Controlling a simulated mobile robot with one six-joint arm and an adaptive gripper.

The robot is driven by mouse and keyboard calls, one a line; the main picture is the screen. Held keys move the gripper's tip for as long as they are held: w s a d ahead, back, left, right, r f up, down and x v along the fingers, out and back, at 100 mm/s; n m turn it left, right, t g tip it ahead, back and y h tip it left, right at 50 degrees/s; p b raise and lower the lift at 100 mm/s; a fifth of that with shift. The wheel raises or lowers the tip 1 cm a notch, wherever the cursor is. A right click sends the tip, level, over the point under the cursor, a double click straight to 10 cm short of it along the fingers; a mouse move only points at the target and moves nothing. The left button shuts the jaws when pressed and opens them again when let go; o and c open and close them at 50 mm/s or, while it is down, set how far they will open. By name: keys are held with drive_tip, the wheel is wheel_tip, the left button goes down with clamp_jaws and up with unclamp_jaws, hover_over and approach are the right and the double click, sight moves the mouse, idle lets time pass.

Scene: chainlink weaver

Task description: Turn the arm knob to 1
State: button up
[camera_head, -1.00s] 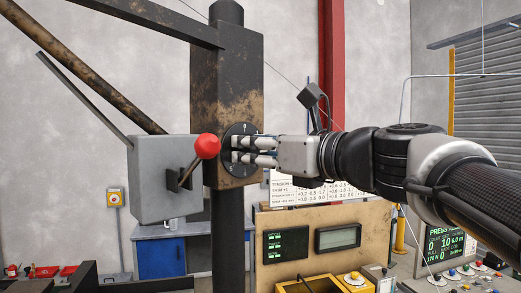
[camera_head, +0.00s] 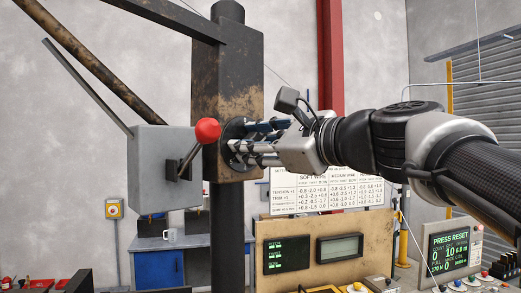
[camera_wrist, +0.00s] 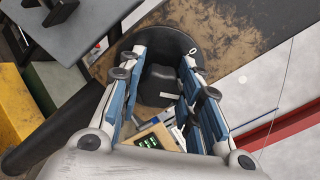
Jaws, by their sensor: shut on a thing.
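The arm knob is a black grip (camera_wrist: 160,84) on a round black dial plate (camera_head: 228,132), fixed to the rusty post block. A small white mark, like a 0, shows on the dial in the wrist view. My gripper (camera_head: 240,144) reaches in from the right, its fingertips at the dial. In the wrist view my gripper (camera_wrist: 162,78) has one blue-lined finger on each side of the grip, shut on it. The gripper is rolled at a slant. The fingers hide part of the dial, and I cannot read the knob's setting.
A grey box (camera_head: 160,170) with a red ball lever (camera_head: 207,130) stands close left of the dial. A tan panel (camera_head: 300,275) with displays is below. A white table chart (camera_head: 325,188) hangs behind. A screen (camera_head: 452,247) at right reads PRESS RESET.

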drive_tip(key=shift+n, duration=0.5)
drive_tip(key=o, duration=1)
drive_tip(key=v, duration=0.7)
drive_tip(key=shift+s+d, duration=0.15)
drive_tip(key=shift+s, duration=0.05)
